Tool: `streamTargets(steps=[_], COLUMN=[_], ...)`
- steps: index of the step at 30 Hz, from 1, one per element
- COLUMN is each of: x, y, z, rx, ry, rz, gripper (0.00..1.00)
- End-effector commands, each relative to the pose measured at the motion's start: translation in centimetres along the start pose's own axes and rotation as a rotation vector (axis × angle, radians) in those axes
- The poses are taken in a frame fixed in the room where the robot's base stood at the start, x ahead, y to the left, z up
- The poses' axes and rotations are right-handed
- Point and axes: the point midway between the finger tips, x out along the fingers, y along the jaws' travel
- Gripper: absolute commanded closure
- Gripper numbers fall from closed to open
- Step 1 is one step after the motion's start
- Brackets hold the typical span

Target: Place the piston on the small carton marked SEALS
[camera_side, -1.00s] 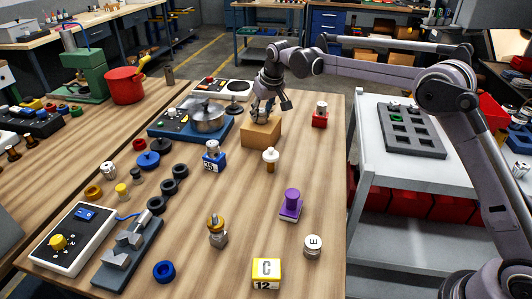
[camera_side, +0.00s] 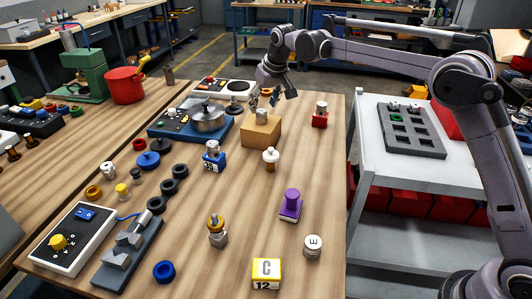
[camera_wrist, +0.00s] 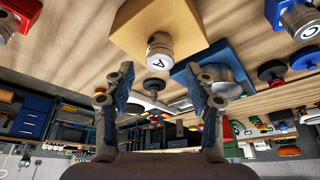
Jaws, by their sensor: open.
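A tan carton (camera_side: 258,133) stands at the back middle of the table. A small metal cylinder, likely the piston (camera_side: 262,112), stands on top of it. In the wrist view the carton (camera_wrist: 132,32) shows with the silvery cylinder (camera_wrist: 160,47), whose face is marked A. I cannot read the SEALS marking in these frames. My gripper (camera_side: 270,95) is above the carton, its fingers spread and clear of the cylinder. In the wrist view my gripper (camera_wrist: 162,88) is open, with nothing between its fingers.
A blue hot-plate unit with a pot (camera_side: 208,117) stands left of the carton. A red block (camera_side: 320,115) stands to its right, and a white-topped pin (camera_side: 270,160) in front. A grey cart (camera_side: 375,170) stands beyond the table's right edge.

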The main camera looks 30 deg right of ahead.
Motion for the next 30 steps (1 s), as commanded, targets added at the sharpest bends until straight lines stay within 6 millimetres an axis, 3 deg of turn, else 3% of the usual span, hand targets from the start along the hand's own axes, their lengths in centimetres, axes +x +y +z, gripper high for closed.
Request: streamTargets(steps=[3, 9, 19, 23, 30], x=[-2.6, -5.9, -8.7, -10.9, -14.9], y=[0.0, 0.0, 0.3, 1.0, 2.5], z=[0.0, 0.0, 0.8, 3.0, 9.6], rx=[0.000, 0.000, 0.000, 0.000, 0.001], ry=[0.000, 0.000, 0.007, 0.028, 0.076], rz=[0.000, 0.000, 0.000, -0.002, -0.005], gripper=[0.45, 0.45, 0.45, 0.45, 0.45])
